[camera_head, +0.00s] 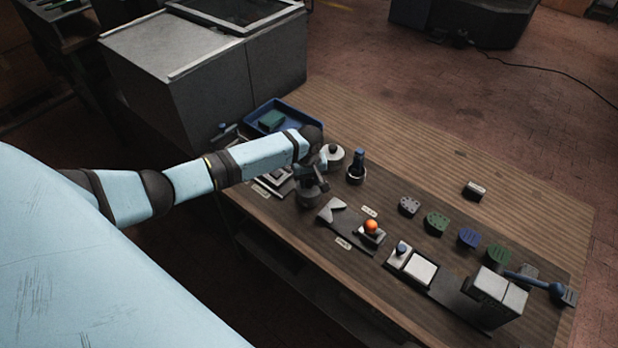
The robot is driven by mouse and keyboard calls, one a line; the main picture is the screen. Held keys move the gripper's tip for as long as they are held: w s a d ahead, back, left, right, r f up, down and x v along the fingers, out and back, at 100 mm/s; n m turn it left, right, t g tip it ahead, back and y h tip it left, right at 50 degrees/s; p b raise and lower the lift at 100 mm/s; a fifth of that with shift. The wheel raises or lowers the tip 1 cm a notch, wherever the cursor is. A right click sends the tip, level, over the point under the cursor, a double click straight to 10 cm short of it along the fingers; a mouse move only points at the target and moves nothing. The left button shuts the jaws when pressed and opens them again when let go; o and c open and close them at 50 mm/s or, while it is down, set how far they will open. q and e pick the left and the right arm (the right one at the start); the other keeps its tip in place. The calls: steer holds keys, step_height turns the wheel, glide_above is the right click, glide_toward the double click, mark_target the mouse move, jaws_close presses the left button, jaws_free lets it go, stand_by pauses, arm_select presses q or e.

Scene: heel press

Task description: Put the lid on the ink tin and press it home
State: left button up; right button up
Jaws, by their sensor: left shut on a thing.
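My left gripper (309,194) points down over the left part of the wooden bench. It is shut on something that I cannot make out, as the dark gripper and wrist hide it. My right gripper is out of view.
A blue tray (292,105) lies behind my left forearm. Several small plates line the back.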

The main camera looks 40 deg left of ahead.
mark_target(309, 181)
arm_select(q)
steer(key=shift+f, duration=0.6)
steer(key=shift+s+f+p, duration=0.1)
steer(key=shift+f+p, duration=0.05)
steer(key=shift+p, duration=0.2)
stand_by(1.5)
steer(key=o, duration=1.3)
steer(key=shift+r+p, duration=1.2)
steer(key=shift+r, duration=2.35)
